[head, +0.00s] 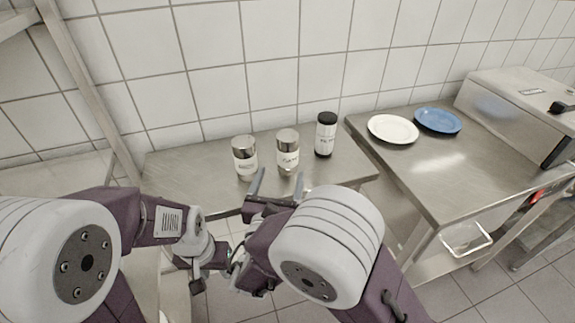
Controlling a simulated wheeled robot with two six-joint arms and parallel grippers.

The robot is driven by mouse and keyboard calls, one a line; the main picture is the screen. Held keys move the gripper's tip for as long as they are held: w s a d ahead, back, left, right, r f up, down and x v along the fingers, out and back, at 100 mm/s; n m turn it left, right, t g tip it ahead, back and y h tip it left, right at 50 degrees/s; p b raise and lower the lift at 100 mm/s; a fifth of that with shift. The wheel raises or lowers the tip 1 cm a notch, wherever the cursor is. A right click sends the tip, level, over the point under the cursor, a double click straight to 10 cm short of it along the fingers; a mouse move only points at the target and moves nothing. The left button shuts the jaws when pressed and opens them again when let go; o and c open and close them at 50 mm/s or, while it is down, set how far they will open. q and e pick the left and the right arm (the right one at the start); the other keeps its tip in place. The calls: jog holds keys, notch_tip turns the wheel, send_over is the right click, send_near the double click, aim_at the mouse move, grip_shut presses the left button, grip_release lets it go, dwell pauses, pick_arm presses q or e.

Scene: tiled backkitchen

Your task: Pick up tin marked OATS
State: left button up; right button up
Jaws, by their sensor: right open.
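The middle tin (288,150) has a grey metal lid and a white label that seems to read OATS, though the print is small. The left tin (245,157) has a similar metal lid and a label too small to read. The right tin (326,137) has a black lid and an unreadable label. My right gripper (278,184) is open and empty, on the near side of the left and middle tins, its fingers pointing toward them. My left gripper (196,272) hangs low at the left, in front of the table; its jaws are unclear.
A second steel table (440,185) at the right holds a white plate (393,129), a blue plate (438,121) and a steel appliance (515,110). A tiled wall (220,60) stands behind the tins. The left part of the tin table (190,175) is bare.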

aim_at(288, 149)
jog(key=shift+w+d+r, duration=0.1)
jog(key=shift+w+d, duration=0.05)
jog(key=shift+w, duration=0.15)
jog(key=w, duration=0.2)
jog(key=shift+w+d, duration=0.2)
jog(key=shift+w, duration=0.1)
jog(key=w, duration=0.4)
jog(key=w+d+f, duration=0.1)
jog(key=w, duration=0.1)
jog(key=shift+d, duration=0.1)
jog(key=shift+s+r, duration=0.1)
jog(key=shift+s, duration=0.05)
grip_shut()
jog(key=shift+r, duration=0.5)
jog(key=r, duration=0.2)
jog(key=r+p, duration=0.1)
jog(key=r, duration=0.1)
jog(key=shift+s+d, duration=0.2)
jog(key=shift+s, duration=0.15)
jog(key=s+d+r+p, duration=0.1)
jog(key=s+d+r, duration=0.4)
jog(key=s, duration=0.4)
jog(key=shift+d+r, duration=0.4)
jog(key=shift+r, duration=0.15)
